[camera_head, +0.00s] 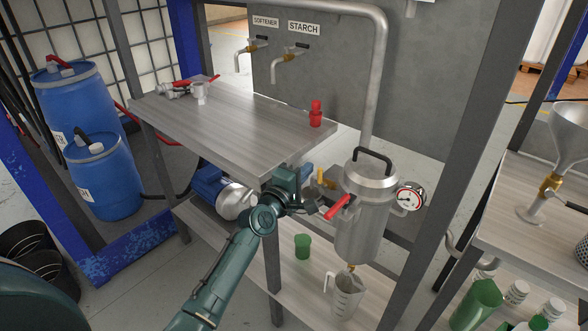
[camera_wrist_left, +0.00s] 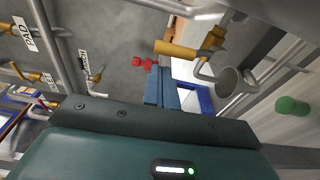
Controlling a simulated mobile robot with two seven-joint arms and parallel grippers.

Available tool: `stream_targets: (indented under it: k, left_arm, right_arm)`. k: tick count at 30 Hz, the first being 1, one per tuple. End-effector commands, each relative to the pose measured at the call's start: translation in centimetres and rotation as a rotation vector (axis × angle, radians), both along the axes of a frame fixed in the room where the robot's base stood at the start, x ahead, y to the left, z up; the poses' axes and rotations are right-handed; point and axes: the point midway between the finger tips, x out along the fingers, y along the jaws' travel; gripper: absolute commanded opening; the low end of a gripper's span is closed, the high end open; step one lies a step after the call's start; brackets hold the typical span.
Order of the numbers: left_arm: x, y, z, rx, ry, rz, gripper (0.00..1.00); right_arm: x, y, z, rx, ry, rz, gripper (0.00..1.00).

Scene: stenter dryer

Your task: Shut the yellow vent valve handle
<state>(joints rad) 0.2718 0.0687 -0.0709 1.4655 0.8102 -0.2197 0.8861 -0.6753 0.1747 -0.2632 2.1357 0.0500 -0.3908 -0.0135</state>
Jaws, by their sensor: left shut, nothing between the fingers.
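The yellow vent valve handle (camera_head: 322,178) sits at the left side of the steel vessel (camera_head: 362,222). It also shows in the left wrist view (camera_wrist_left: 175,49), lying roughly sideways in the picture beside a brass valve body (camera_wrist_left: 212,40). My left gripper (camera_head: 307,170) is shut and empty, just left of the yellow handle. In the left wrist view its blue fingers (camera_wrist_left: 160,76) end just below the handle in the picture; a touch cannot be made out. My right gripper is not in view.
A red handle (camera_head: 338,208) juts from the vessel near my left wrist. A pressure gauge (camera_head: 409,197) is on its right side. A metal-topped table (camera_head: 235,118) with a red bottle (camera_head: 316,114) stands behind my gripper. A green cup (camera_head: 302,246) and clear jug (camera_head: 345,294) are below.

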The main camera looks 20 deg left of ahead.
Motion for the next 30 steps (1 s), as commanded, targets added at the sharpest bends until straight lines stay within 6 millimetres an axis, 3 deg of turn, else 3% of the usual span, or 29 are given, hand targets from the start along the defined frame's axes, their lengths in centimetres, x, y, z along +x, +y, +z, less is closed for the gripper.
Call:
stream_targets:
  k: [4,30]
  left_arm:
    - [-0.6,-1.0,0.2,0.0,-0.001,0.001,0.0]
    - [-1.4,-2.6,0.1,0.053,-0.019,-0.006,0.0]
  right_arm:
    - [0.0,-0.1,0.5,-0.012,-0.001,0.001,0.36]
    - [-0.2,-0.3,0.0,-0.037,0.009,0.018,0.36]
